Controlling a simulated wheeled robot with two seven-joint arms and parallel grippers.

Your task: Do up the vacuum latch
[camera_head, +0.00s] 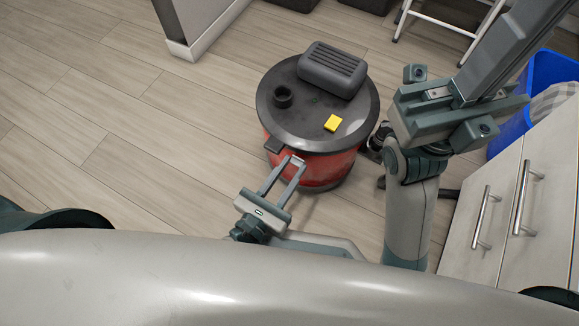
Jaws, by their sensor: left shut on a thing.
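The vacuum (312,170) has a red drum and a round dark grey lid (300,120). It stands upright on the floor at the middle of the head view. My left gripper (294,160) reaches up from below to the drum's near side, just under the lid's rim. It is shut on a small light grey piece there, which looks like the vacuum latch (297,161). The fingers partly hide it, and I cannot tell whether it is fastened. A dark tab (272,145) sticks out from the lid rim just left of the fingertips.
On the lid are a dark ribbed block (333,70), a round port (282,97) and a yellow piece (333,123). My right arm stands close to the vacuum's right. Cabinets (500,215) and a blue bin (550,75) lie farther right. The floor at left is clear.

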